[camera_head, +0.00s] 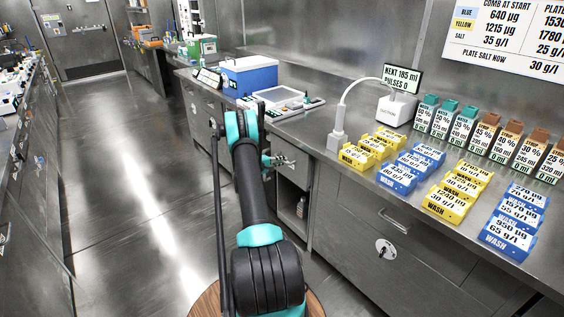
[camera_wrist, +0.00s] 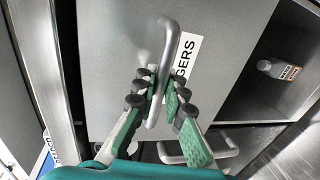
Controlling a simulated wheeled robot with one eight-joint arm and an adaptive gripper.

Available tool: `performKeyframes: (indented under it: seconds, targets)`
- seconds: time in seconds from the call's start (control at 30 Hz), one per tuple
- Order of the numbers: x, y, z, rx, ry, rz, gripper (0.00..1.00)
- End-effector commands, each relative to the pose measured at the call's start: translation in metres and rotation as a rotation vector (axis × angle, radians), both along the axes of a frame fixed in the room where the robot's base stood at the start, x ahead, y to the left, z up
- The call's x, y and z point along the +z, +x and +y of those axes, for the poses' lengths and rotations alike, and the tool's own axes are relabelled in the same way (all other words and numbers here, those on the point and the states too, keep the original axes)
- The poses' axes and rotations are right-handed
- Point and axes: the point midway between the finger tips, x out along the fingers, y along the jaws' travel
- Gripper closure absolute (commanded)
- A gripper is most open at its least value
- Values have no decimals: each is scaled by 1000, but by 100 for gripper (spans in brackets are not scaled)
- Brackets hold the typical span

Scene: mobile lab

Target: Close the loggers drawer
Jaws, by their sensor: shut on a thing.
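The loggers drawer shows in the wrist view as a grey front (camera_wrist: 112,60) with a white label (camera_wrist: 186,58), on which only "GERS" can be read. Its metal bar handle (camera_wrist: 170,36) runs between my gripper's fingers. My gripper (camera_wrist: 162,88) is shut on this handle, with the finger pads on both sides of it. In the head view my gripper (camera_head: 288,161) is beside the right-hand bench front, and my arm hides most of the drawer. How far the drawer stands out cannot be told.
A second handle (camera_wrist: 205,152) lies below in the wrist view. An open shelf holds a grey bottle (camera_wrist: 278,69). The right bench (camera_head: 330,130) carries a blue box (camera_head: 249,77), a scale and several blue and yellow trays. The aisle floor (camera_head: 125,190) at left is clear.

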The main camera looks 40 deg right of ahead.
Motion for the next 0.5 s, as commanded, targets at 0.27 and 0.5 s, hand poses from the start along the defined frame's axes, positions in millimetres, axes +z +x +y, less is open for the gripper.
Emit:
performKeyframes:
  seconds: [0.27, 0.5]
  targets:
    - [0, 0, -2, 0, 1, 0, 100]
    - [0, 3, -35, -2, 1, 0, 100]
